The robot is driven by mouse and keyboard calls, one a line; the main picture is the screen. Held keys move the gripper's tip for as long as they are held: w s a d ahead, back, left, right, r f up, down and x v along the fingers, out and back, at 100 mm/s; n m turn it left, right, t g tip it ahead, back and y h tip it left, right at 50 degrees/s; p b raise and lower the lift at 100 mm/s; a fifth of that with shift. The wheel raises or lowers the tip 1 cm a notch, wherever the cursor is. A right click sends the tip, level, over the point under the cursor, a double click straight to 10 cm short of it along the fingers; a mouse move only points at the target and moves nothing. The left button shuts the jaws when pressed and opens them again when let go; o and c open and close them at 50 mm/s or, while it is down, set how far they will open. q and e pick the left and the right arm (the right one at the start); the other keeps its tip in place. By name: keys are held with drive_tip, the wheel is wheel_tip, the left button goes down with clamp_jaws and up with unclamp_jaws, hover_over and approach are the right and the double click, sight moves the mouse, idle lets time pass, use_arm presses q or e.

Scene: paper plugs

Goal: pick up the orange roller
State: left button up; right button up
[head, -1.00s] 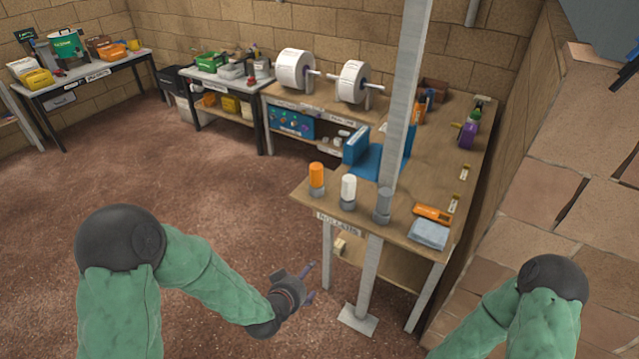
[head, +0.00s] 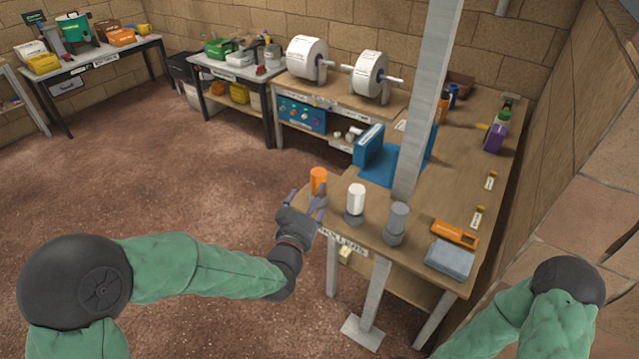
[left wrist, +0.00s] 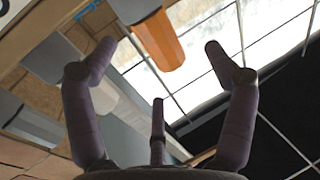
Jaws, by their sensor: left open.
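The orange roller (head: 318,180) stands upright near the left corner of the bench, its lower part hidden behind my left gripper (head: 306,200). In the left wrist view the orange roller (left wrist: 158,40) shows beyond the spread fingers, with its grey base at the top edge. My left gripper is open and empty, close to the roller on its near side. No touch can be made out. A white roller (head: 356,198) and a grey one (head: 397,220) stand to its right. My right gripper is out of view; only part of that arm shows at lower right.
An orange tool (head: 455,234) and a grey folded cloth (head: 449,259) lie near the front right edge. A blue holder (head: 370,146) stands behind the rollers. The floor (head: 190,180) on the left is clear.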

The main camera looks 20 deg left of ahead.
use_arm(q)
drive_tip(key=shift+w, duration=0.7)
drive_tip(key=w, duration=0.2)
drive_tip(key=w+d+b, duration=0.1)
drive_tip(key=w, duration=0.1)
drive_tip(key=shift+b, duration=0.3)
drive_tip(key=shift+w+r, duration=0.1)
drive_tip(key=shift+w, duration=0.5)
drive_tip(key=shift+c, duration=0.3)
drive_tip(key=c, duration=1.3)
